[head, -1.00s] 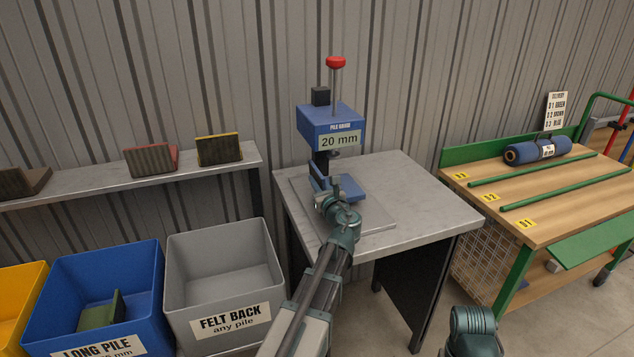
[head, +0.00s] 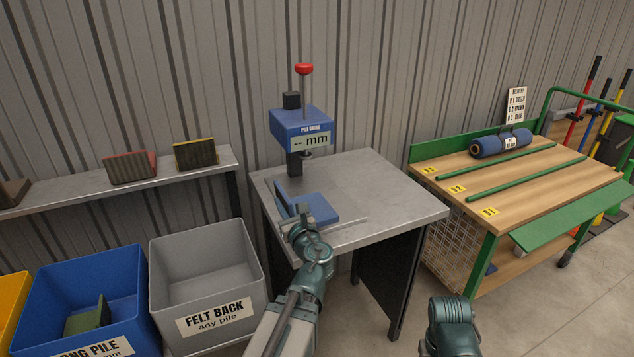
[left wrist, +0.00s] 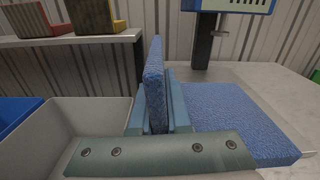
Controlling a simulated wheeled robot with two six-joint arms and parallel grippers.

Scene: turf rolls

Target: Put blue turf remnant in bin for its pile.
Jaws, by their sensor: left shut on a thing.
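The blue turf remnant (head: 320,207) has a flat part and an upright flap. My left gripper (head: 294,222) is shut on the upright flap, and the flat part sticks out to the right over the grey table. In the left wrist view the flap (left wrist: 154,75) stands between the fingers, with the flat part (left wrist: 235,115) beside them. The blue bin (head: 88,285), labelled "LONG PILE", holds a green remnant (head: 88,318). A yellow bin (head: 12,300) is cut off at the left edge.
The pile gauge (head: 302,130) reads "-- mm" on the grey table (head: 400,195). A grey bin (head: 205,270), labelled "FELT BACK any pile", stands between the blue bin and table. A blue roll (head: 500,142) lies on the cart at right.

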